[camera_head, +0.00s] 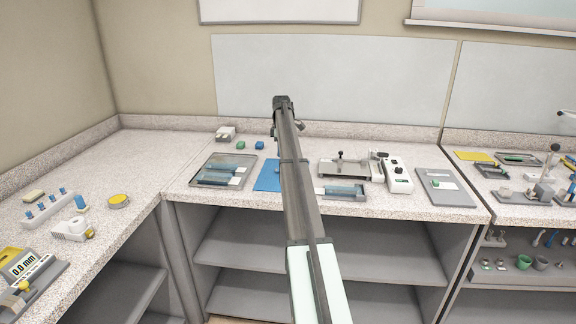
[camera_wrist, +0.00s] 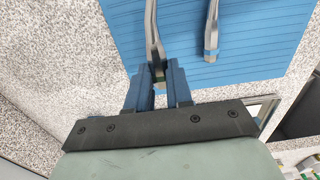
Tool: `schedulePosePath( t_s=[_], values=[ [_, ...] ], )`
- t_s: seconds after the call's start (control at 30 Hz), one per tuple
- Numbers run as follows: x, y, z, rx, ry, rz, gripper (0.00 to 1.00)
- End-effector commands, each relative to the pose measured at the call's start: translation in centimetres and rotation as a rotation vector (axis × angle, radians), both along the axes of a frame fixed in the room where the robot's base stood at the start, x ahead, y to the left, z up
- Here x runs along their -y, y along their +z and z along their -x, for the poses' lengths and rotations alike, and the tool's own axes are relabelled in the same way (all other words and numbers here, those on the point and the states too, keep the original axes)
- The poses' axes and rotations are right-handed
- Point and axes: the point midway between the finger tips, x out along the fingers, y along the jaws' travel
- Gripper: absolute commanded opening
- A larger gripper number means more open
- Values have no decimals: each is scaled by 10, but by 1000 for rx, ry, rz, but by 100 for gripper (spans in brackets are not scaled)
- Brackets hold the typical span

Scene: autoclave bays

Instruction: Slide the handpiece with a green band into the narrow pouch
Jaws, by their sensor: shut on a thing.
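In the wrist view, my gripper (camera_wrist: 160,72) has its blue fingers closed around the lower end of a slim grey handpiece (camera_wrist: 151,22). A small greenish patch shows at the fingertips, fitting a green band, but the fingers cover most of it. The handpiece is over the blue mat (camera_wrist: 265,45); I cannot tell whether it still touches it. In the head view, my arm hides the gripper and handpiece. Blue-and-clear pouches (camera_head: 222,175) lie in a grey tray at left. Another pouch (camera_head: 341,190) lies in a smaller tray at right. I cannot tell which is narrow.
A second grey handpiece (camera_wrist: 212,28) with a blue band lies on the mat, close to the right of the held one. A sealer (camera_head: 343,168) and white device (camera_head: 398,177) stand right of the mat.

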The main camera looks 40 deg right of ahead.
Motion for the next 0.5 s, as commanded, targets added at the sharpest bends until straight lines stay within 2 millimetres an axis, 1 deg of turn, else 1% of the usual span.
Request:
schedulePosePath(
  t_s=[0.4, 0.5],
  values=[
    [0, 3, 0, 0, 0, 0, 0],
    [4, 4, 3, 0, -5, 0, 0]
  ],
)
